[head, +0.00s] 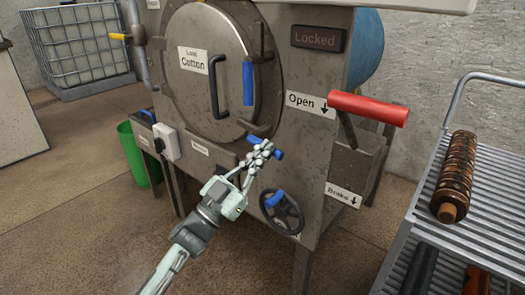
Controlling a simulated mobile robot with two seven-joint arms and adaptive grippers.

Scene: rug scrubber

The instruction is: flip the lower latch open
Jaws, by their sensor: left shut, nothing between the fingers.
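The machine's round metal door (205,75) is closed and bears a "Load Cotton" label. A blue latch handle (248,82) stands upright on its right side. Lower down, a short blue handle (279,154), which looks like the lower latch, sticks out beside my left gripper (264,151). The gripper is shut with nothing held, and its fingers cover part of this latch's mounting. I cannot tell whether they touch the latch. My right gripper is not in view.
A handwheel (294,218) with a blue knob is just below the gripper. A red lever (368,108) juts out at right, under a "Locked" display (318,38). A metal rack cart (490,195) stands at right. A green bin (137,153) is at left.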

